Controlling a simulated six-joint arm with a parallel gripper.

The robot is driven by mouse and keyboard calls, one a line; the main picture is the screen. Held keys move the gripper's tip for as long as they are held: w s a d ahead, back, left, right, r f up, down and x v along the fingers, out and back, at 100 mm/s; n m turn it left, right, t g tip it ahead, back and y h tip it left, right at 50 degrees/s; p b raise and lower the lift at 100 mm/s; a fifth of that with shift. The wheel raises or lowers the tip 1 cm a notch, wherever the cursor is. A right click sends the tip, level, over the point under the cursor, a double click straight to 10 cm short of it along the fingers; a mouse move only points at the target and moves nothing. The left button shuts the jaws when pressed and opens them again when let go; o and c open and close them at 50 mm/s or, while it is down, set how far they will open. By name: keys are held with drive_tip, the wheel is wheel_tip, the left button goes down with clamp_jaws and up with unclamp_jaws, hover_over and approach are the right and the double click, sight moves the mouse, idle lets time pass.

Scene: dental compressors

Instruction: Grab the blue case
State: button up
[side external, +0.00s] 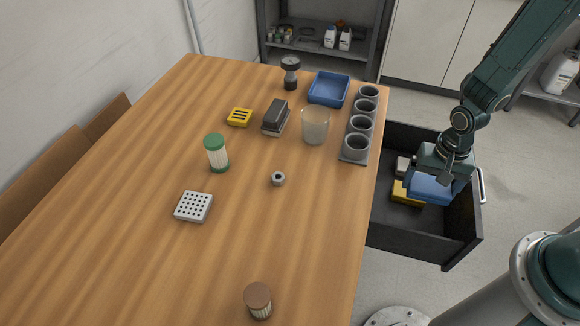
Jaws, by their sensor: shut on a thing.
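The blue case (428,189) is at the right, in or just above the open dark drawer (414,238) beside the table. My gripper (436,180) reaches down over the drawer and is shut on the blue case. The fingers partly cover the case. I cannot tell whether the case still touches the drawer floor or the things under it.
A yellow item (402,196) and a pale item (402,166) lie in the drawer close to the case. The drawer walls surround them. The wooden table (130,150) holds a blue tray (329,89), a cup rack (352,158), a clear beaker (314,126) and several small items.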

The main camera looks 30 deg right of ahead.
sight(431, 185)
drive_tip(key=shift+r, duration=1.8)
